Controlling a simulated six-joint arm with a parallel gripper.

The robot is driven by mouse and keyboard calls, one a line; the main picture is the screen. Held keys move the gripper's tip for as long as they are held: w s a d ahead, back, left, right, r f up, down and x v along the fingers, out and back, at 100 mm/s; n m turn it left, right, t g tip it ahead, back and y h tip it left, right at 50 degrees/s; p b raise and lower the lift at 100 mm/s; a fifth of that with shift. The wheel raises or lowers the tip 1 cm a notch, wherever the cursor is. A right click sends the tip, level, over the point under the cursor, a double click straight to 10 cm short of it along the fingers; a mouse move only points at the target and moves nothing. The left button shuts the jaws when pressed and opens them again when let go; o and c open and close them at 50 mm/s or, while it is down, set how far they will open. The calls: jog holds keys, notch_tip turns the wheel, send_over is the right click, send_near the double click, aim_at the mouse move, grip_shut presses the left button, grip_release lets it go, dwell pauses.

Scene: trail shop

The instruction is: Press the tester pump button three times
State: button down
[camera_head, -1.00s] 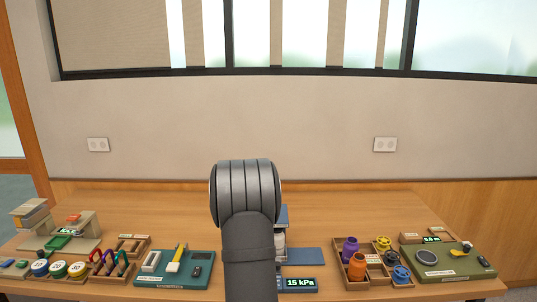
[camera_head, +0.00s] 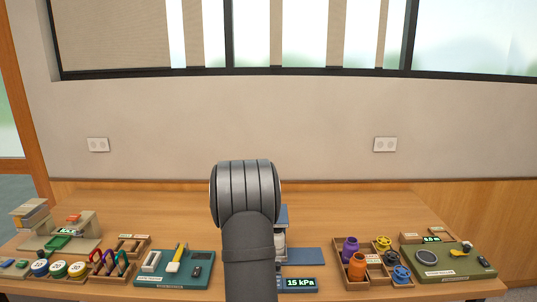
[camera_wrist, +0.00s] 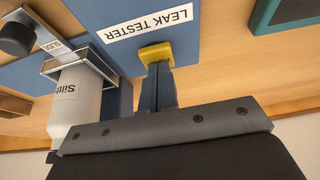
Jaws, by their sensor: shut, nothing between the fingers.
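The blue leak tester (camera_head: 303,257) stands on the table, partly behind my arm in the head view. Its blue body and white "LEAK TESTER" label (camera_wrist: 151,24) show in the wrist view. Its display (camera_head: 300,283) reads 15 kPa. A ridged yellow piece (camera_wrist: 156,53), apparently the pump button, is below the label. My gripper (camera_wrist: 159,67) is shut and empty, its tips right at the yellow piece. Whether they press on it I cannot tell. In the head view my arm hides the gripper and the button.
A white bottle (camera_wrist: 75,101) sits in a metal bracket beside my gripper, near a dark knob (camera_wrist: 17,38) and a "SLIDE" label. A teal board (camera_head: 175,268) lies left of the tester and a wooden tray with bottles (camera_head: 357,267) right. The table behind is clear.

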jog(key=shift+f, duration=0.1)
jog(key=shift+r, duration=1.3)
jog(key=shift+r, duration=2.55)
jog(key=shift+f, duration=3.2)
